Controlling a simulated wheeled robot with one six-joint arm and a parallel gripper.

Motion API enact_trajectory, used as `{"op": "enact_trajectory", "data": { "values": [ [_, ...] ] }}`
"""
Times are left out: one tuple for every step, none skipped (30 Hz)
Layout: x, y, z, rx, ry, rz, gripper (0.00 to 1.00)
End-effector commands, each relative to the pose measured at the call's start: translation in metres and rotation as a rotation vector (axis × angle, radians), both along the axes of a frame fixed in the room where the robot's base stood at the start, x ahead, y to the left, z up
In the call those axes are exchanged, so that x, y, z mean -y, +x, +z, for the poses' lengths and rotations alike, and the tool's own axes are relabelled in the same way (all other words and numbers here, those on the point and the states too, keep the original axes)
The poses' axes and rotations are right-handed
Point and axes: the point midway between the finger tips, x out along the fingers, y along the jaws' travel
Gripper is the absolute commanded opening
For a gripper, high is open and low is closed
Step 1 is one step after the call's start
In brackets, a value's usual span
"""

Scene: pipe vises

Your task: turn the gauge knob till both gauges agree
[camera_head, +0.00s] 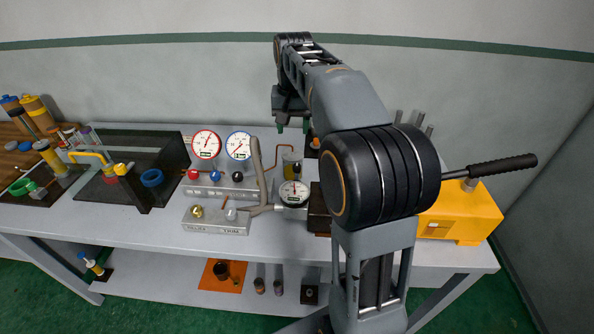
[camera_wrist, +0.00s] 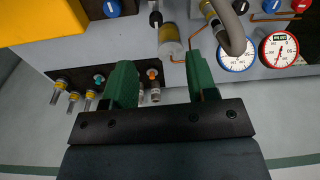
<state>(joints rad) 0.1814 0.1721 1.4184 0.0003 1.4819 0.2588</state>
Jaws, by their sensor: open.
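A red-rimmed gauge (camera_head: 206,144) and a blue-rimmed gauge (camera_head: 238,145) stand side by side at the back of the bench. Their needles lie at different angles. Below them a manifold carries red (camera_head: 193,174), blue (camera_head: 215,176) and black (camera_head: 237,177) knobs. Which is the gauge knob is unclear. My gripper (camera_head: 292,127) is open and empty, raised right of the gauges. In the wrist view its green fingers (camera_wrist: 162,85) are apart; both gauges, blue (camera_wrist: 237,52) and red (camera_wrist: 279,48), show upside down.
A black-rimmed dial (camera_head: 293,192) stands in front. A yellow box with a lever (camera_head: 455,212) is at right, a dark panel (camera_head: 130,165) at left. My arm hides part of the bench.

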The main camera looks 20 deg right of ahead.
Motion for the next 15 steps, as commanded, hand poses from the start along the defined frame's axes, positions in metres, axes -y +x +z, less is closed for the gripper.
{"op": "enact_trajectory", "data": {
  "values": [
    [0.007, 0.01, -0.009, -0.016, 0.004, -0.022, 0.53],
    [0.01, 0.014, -0.011, -0.026, 0.006, -0.033, 0.53],
    [0.014, 0.018, -0.013, -0.036, 0.008, -0.047, 0.53],
    [0.016, 0.021, -0.014, -0.042, 0.009, -0.056, 0.53],
    [0.018, 0.024, -0.016, -0.049, 0.011, -0.064, 0.53],
    [0.021, 0.027, -0.017, -0.054, 0.012, -0.072, 0.53],
    [0.022, 0.028, -0.019, -0.059, 0.014, -0.078, 0.53],
    [0.024, 0.029, -0.02, -0.062, 0.014, -0.082, 0.53],
    [0.025, 0.031, -0.023, -0.066, 0.014, -0.087, 0.53],
    [0.026, 0.031, -0.025, -0.068, 0.016, -0.089, 0.53],
    [0.027, 0.032, -0.028, -0.07, 0.015, -0.092, 0.53],
    [0.027, 0.032, -0.033, -0.071, 0.016, -0.094, 0.53],
    [0.027, 0.032, -0.037, -0.071, 0.016, -0.094, 0.53],
    [0.027, 0.032, -0.042, -0.073, 0.016, -0.094, 0.53],
    [0.027, 0.032, -0.048, -0.072, 0.016, -0.094, 0.53]
  ]
}}
